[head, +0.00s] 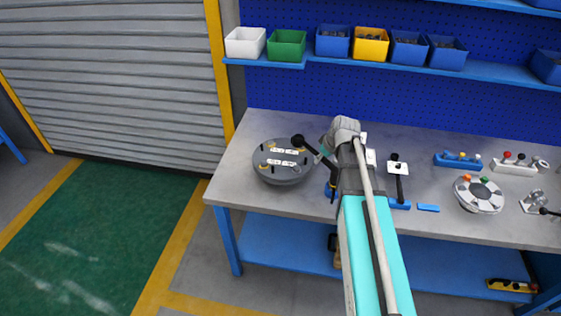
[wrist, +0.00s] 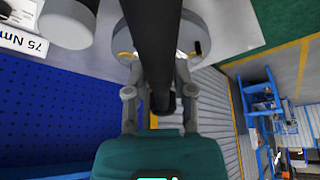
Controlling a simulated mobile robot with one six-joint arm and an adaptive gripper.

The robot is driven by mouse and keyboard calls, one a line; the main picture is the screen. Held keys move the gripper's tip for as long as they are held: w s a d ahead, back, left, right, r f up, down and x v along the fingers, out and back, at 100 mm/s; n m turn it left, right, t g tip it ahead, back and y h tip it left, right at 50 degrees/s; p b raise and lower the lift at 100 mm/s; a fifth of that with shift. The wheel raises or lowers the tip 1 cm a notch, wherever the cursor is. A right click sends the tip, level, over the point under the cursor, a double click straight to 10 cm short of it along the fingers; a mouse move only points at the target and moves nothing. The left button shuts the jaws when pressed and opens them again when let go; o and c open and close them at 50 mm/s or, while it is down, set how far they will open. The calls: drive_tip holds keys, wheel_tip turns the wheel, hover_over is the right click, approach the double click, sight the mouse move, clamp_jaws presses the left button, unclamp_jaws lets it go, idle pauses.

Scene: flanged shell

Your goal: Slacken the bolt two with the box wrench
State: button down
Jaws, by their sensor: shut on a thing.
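The flanged shell (head: 284,176) is a round grey body on the left part of the bench, with white labels and small yellow and dark pieces on top. Its grey rim also shows at the top of the wrist view (wrist: 222,25). Which piece is bolt two is too small to tell. My gripper (head: 326,154) is just right of the shell. In the wrist view my gripper (wrist: 157,72) is shut on a long dark bar (wrist: 152,38), which I take as the box wrench. The bar's round black end (head: 298,140) appears over the shell's right edge. Contact with a bolt cannot be told.
Right of my arm, the bench (head: 239,186) holds a black-handled tool (head: 398,170), a blue rack (head: 458,161) and a round grey-white fixture (head: 479,196). Bins stand on the blue shelf (head: 490,70) behind. The bench's front left corner is clear.

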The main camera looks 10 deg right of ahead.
drive_tip(key=shift+r+p, duration=1.35)
drive_tip(key=shift+r, duration=0.6)
